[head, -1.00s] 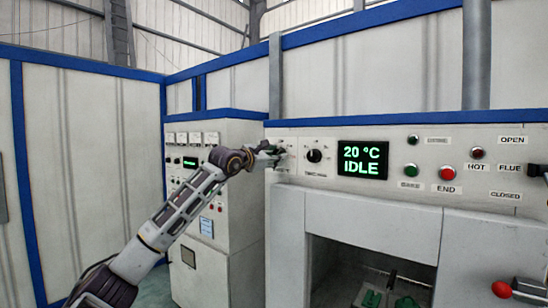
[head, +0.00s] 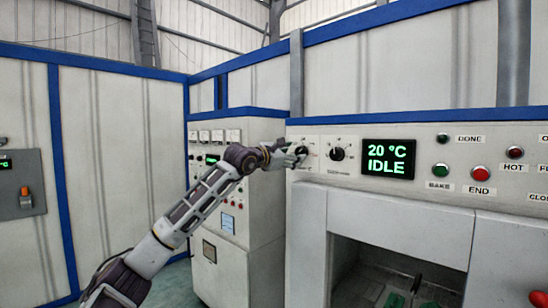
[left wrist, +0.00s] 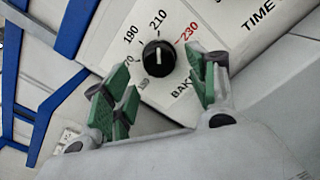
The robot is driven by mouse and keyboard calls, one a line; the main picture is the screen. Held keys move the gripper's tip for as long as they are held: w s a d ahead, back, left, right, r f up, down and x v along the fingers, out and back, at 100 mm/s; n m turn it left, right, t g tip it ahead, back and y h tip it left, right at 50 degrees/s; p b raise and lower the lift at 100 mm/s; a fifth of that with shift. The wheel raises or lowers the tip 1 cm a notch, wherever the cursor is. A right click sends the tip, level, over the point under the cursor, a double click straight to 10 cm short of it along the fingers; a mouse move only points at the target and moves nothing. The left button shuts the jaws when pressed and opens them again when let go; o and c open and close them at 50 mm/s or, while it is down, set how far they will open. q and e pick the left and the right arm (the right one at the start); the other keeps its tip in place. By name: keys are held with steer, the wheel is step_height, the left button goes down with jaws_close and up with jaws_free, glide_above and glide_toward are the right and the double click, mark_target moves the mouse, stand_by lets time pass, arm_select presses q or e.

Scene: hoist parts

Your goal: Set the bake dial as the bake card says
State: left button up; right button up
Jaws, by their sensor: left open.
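The bake dial (head: 304,152) is a black knob at the left end of the oven's panel, partly covered by my gripper in the head view. In the left wrist view the dial (left wrist: 158,58) shows whole, with 190, 210 and a red 230 around it. Its white mark lies roughly along the line to 210. My left gripper (head: 292,157) is open at the panel. In the left wrist view its green fingertips (left wrist: 163,88) are on either side below the dial, apart from it. I see no readable bake card. My right gripper is out of view.
A second dial (head: 337,154) sits right of the bake dial, then a display (head: 389,160) reading 20 °C IDLE. A green BAKE button (head: 440,171) and red END button (head: 479,173) are further right. A grey cabinet (head: 220,255) stands left of the oven.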

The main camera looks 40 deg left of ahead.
arm_select(q)
steer(key=s, duration=0.9)
steer(key=shift+s+a, duration=0.15)
steer(key=shift+a, duration=0.2)
stand_by(0.4)
stand_by(0.8)
